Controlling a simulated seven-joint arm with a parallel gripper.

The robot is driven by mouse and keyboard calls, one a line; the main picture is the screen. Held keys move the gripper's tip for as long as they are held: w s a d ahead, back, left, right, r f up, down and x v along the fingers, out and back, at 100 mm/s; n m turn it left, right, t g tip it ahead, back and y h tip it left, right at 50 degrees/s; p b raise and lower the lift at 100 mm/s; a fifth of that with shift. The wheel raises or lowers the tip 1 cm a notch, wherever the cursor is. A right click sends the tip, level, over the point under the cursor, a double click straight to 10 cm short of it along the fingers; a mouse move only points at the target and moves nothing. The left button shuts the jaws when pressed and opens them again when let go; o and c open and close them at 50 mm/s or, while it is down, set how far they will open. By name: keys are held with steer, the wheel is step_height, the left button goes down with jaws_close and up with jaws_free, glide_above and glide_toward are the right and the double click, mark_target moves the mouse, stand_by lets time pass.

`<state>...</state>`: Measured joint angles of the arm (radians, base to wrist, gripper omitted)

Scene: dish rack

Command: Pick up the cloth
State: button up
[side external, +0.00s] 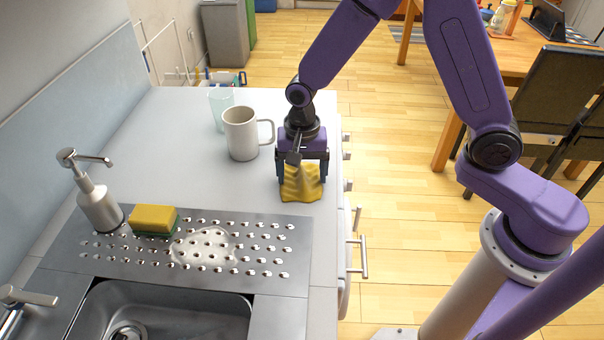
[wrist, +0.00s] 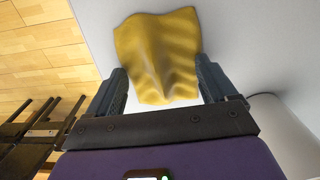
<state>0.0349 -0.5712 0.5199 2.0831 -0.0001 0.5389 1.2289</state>
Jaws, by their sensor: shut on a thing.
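The yellow cloth (side external: 301,187) is at the right edge of the grey counter, below my gripper (side external: 303,177). My gripper points down and its jaws are shut on the cloth. In the wrist view the cloth (wrist: 158,55) is rumpled, with a raised fold running between the two fingers (wrist: 162,85). The fingers sit at the cloth's left and right sides. I cannot tell whether the cloth's lower edge touches the counter.
A white mug (side external: 241,134) and a pale glass (side external: 220,106) stand left of my gripper. A soap dispenser (side external: 99,204), a yellow-green sponge (side external: 153,220) and a white puddle (side external: 204,247) are on the drainboard (side external: 270,262) by the sink (side external: 160,312). The counter's right edge is close.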

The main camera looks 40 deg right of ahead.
mark_target(301, 170)
steer(key=shift+r, duration=0.45)
step_height(301, 170, up, 2)
steer(key=shift+r, duration=0.1)
steer(key=s+d+r, duration=0.5)
steer(key=s+r, duration=0.5)
steer(key=s, duration=0.3)
